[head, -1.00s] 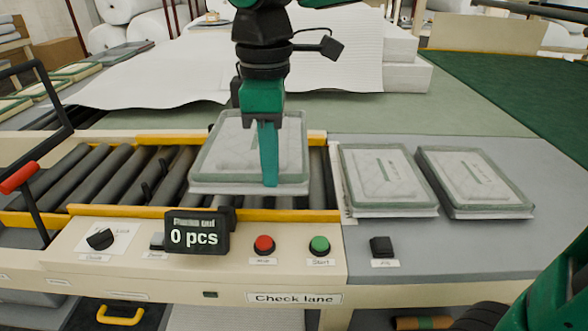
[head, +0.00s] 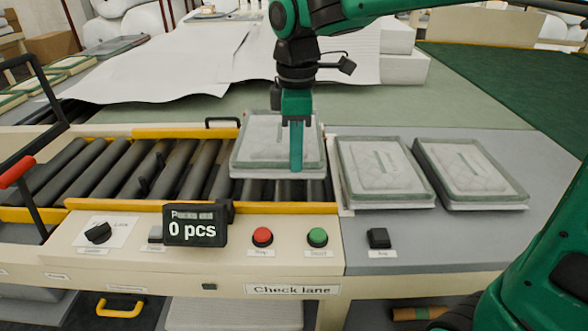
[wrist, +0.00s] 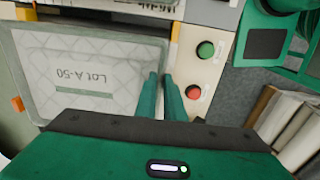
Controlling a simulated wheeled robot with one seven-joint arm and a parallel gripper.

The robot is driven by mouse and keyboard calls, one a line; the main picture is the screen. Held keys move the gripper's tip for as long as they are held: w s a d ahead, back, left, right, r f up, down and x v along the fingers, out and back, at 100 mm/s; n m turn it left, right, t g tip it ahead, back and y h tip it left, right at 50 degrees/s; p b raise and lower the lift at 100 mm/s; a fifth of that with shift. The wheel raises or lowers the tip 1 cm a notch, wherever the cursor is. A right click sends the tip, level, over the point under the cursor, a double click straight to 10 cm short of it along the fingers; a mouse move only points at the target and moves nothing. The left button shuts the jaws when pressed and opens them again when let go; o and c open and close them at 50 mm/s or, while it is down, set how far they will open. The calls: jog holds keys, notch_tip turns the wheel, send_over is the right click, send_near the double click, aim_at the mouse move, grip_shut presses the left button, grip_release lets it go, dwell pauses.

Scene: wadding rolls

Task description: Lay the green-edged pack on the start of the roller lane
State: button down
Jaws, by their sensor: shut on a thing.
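A flat, clear-wrapped white pack with green edges (head: 262,150) is at the right end of the roller lane (head: 105,165). My gripper (head: 296,166) is shut on its near edge. The pack looks about level, over or on the rollers; I cannot tell whether it touches them. In the wrist view the same pack (wrist: 85,65) carries the label "Lot A-50", and my fingers (wrist: 163,98) pinch its edge. Bare rollers show in front of it and to its left.
Two similar packs (head: 382,170) (head: 468,172) lie on the grey table to the right. The lane has yellow side rails (head: 130,206). A "0 pcs" display (head: 196,230), red button (head: 262,237) and green button (head: 317,237) stand along the front panel.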

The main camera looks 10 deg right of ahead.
jog(key=shift+w+d+f, duration=0.4)
jog(key=shift+w+f, duration=0.05)
jog(key=shift+w, duration=0.15)
jog(key=shift+f, duration=2.6)
jog(key=c, duration=1.8)
grip_release()
jog(key=shift+c, duration=0.2)
jog(key=shift+r, duration=0.1)
